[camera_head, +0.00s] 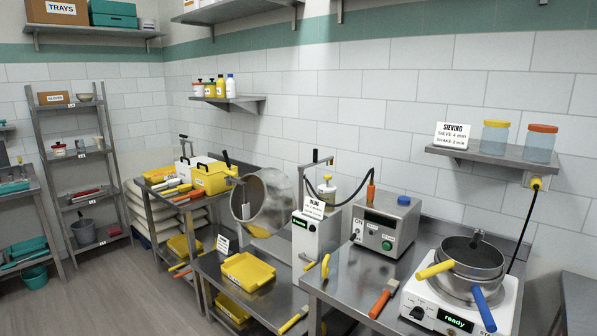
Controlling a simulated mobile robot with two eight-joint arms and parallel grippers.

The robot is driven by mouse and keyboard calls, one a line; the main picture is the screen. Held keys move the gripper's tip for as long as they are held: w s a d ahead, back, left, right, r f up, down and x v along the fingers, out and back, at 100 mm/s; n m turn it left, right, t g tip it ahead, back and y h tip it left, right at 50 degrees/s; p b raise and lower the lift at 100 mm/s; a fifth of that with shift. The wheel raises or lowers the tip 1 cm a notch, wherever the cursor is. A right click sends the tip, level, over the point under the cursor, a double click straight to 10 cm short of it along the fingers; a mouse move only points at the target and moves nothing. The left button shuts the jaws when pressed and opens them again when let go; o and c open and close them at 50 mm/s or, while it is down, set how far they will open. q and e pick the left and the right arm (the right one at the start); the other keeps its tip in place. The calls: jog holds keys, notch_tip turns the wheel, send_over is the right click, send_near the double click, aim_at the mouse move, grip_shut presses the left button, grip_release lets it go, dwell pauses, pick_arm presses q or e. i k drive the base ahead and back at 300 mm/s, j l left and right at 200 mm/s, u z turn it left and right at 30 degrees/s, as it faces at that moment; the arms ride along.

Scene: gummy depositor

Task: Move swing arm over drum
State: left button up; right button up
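A tilted steel drum (275,195) with a wide open mouth stands at the centre left, at the end of the steel benches. To its right, a thin grey post with a horizontal swing arm (317,162) rises by a white box unit (312,232) with a small green display. The arm appears to be beside the drum, not over its mouth; its exact angle is hard to tell. A black hose (350,178) runs near the arm towards the steel control box. Neither of my grippers is in view.
A yellow tray (248,271) lies on the low table before the drum. A white bottle (326,189) stands behind the white unit. Floor (120,290) is clear at left.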

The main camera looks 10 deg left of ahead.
aim_at(301, 168)
jog(key=i+j+z, duration=0.1)
jog(key=z, duration=0.3)
jog(key=i+j+z, duration=0.2)
jog(key=z, duration=0.2)
jog(key=i+j+z, duration=0.15)
jog(key=z, duration=0.25)
jog(key=i+j+z, duration=0.1)
jog(key=j, duration=0.25)
jog(key=i+j+z, duration=0.1)
jog(key=j, duration=0.3)
jog(key=i+j+z, duration=0.15)
jog(key=j, duration=0.25)
